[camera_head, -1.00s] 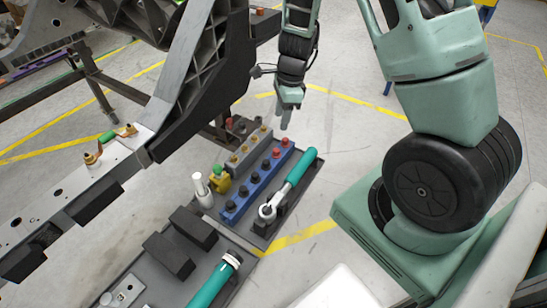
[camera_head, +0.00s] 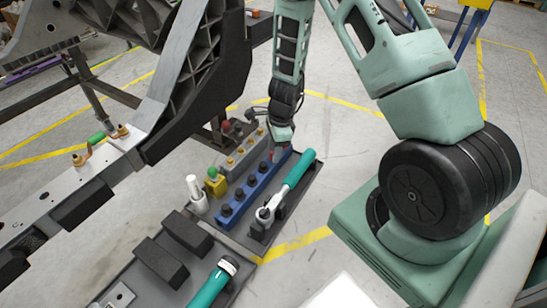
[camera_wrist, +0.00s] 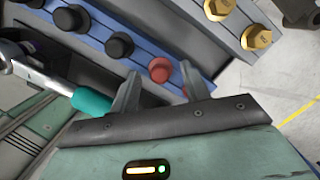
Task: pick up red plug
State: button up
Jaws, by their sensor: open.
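The red plug (camera_wrist: 160,69) shows in the wrist view as a round red knob on a blue rail (camera_wrist: 138,60), at the end of a row of black plugs (camera_wrist: 120,45). My gripper (camera_wrist: 159,78) is open, and the red plug appears between its two fingertips; I cannot tell whether they touch it. A second bit of red (camera_wrist: 186,66) shows partly hidden behind the right finger. In the head view my gripper (camera_head: 277,150) points down over the far end of the blue rail and largely hides the red there.
A grey rail with several brass fittings (camera_wrist: 220,7) lies beside the blue rail. A teal-handled ratchet (camera_head: 297,170) lies on the other side. A white bottle (camera_head: 196,192) and a yellow-green piece (camera_head: 215,182) stand nearby. The large chassis frame (camera_head: 190,90) rises at left.

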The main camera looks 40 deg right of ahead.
grip_shut()
notch_tip(320, 180, up, 10)
jog(key=p, duration=0.3)
dwell(0.3)
jog(key=shift+r, duration=0.15)
notch_tip(320, 180, up, 4)
jog(key=p, duration=0.4)
jog(key=shift+r, duration=0.1)
dwell(0.4)
jog(key=shift+a, duration=0.1)
